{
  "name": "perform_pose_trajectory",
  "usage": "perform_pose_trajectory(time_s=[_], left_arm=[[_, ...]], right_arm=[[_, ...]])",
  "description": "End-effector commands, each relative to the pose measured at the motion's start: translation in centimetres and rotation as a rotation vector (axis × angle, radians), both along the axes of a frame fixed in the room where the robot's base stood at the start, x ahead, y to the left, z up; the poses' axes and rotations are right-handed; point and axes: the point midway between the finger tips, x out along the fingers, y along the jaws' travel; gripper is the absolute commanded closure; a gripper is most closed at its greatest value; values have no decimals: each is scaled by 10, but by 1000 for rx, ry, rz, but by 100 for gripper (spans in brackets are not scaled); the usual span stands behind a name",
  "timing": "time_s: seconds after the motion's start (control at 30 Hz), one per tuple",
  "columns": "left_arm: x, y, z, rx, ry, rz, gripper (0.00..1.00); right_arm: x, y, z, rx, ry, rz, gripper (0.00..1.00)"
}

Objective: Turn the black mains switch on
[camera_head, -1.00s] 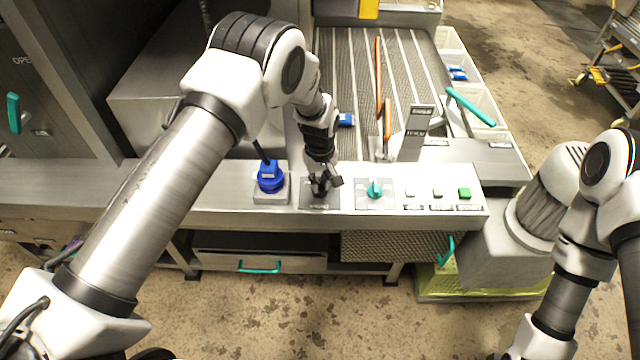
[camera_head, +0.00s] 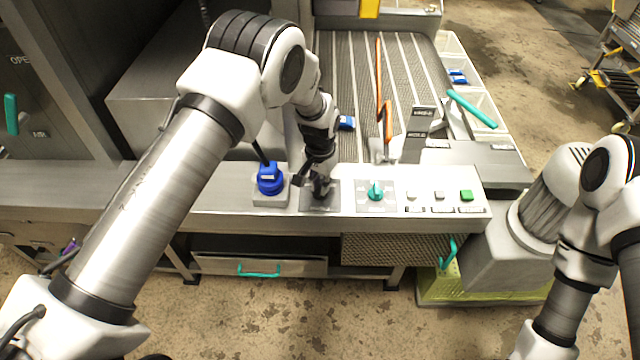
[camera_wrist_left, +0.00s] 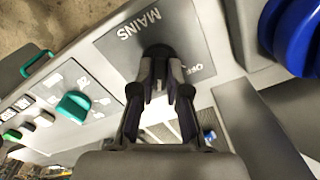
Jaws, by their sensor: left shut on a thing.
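The black mains switch (camera_wrist_left: 158,52) sits on a dark grey plate (camera_wrist_left: 190,30) lettered MAINS and OFF in the left wrist view. My left gripper (camera_wrist_left: 160,90) is shut on the switch, one finger on each side of its knob. In the head view my left gripper (camera_head: 320,188) points down at the plate on the front panel and hides most of the switch. The gripper of my right arm is out of the picture.
A blue plug (camera_head: 270,180) stands just left of the plate. A teal knob (camera_head: 375,191) is to its right, followed by white buttons and a green button (camera_head: 466,195). A slatted conveyor (camera_head: 350,80) lies behind the panel.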

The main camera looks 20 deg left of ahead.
Motion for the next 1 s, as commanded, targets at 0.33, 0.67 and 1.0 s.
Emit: perform_pose_trajectory(time_s=[0.33, 0.67, 1.0], left_arm=[[-2, 0, -2, 1, 5, -203, 100], [-2, 0, -2, 0, 5, -261, 100], [-2, 0, -2, 0, 6, -263, 79]], right_arm=[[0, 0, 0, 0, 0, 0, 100], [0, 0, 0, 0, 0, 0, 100], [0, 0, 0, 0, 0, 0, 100]])
